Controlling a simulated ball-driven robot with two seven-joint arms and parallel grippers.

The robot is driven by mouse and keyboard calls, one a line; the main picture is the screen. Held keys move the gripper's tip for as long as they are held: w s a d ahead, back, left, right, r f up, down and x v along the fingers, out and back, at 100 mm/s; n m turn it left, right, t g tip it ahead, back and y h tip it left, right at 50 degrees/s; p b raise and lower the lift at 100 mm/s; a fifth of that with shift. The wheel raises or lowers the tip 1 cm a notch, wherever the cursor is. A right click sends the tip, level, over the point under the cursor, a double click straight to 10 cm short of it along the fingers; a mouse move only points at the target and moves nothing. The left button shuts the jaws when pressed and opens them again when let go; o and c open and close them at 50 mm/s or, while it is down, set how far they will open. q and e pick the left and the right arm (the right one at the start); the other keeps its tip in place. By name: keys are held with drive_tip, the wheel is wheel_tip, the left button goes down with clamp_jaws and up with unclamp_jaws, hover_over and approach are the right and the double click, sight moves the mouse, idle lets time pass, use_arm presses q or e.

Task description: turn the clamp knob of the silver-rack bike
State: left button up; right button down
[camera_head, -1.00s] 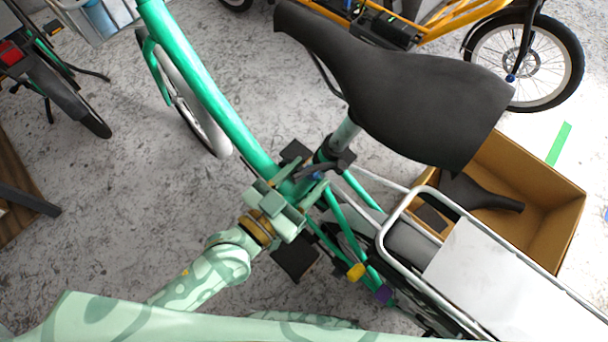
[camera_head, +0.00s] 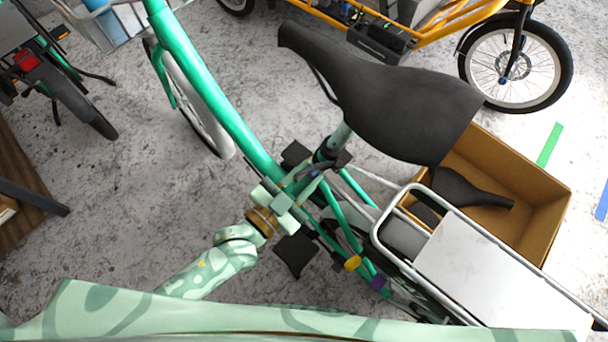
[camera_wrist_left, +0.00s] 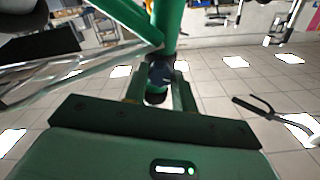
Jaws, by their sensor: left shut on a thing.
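The silver-rack bike has a green frame (camera_head: 222,112), a black saddle (camera_head: 385,95) and a silver rack (camera_head: 380,222) behind it. My left gripper (camera_head: 288,192) is at the seat clamp, below the front of the saddle, where the seat post enters the frame. The green tube rises behind the knob. In the head view my gripper mostly hides the knob. My right gripper is not in view.
A cardboard box (camera_head: 550,215) holding a spare black saddle (camera_head: 470,190) stands on the floor beside the rack. A yellow bike (camera_head: 440,35) is at the back right. Another bike's rear wheel (camera_head: 85,105) is at the left. Speckled floor (camera_head: 120,200) is clear left of my arm.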

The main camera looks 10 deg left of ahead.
use_arm(q)
drive_tip(key=m+p, duration=0.2)
drive_tip(key=m, duration=0.1)
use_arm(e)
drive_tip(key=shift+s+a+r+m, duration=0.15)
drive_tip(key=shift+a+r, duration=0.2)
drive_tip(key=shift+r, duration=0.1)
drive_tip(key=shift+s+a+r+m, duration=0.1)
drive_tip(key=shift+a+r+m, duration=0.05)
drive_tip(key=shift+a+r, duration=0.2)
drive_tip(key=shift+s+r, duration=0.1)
use_arm(q)
drive_tip(key=o, duration=1)
drive_tip(key=shift+s, duration=0.1)
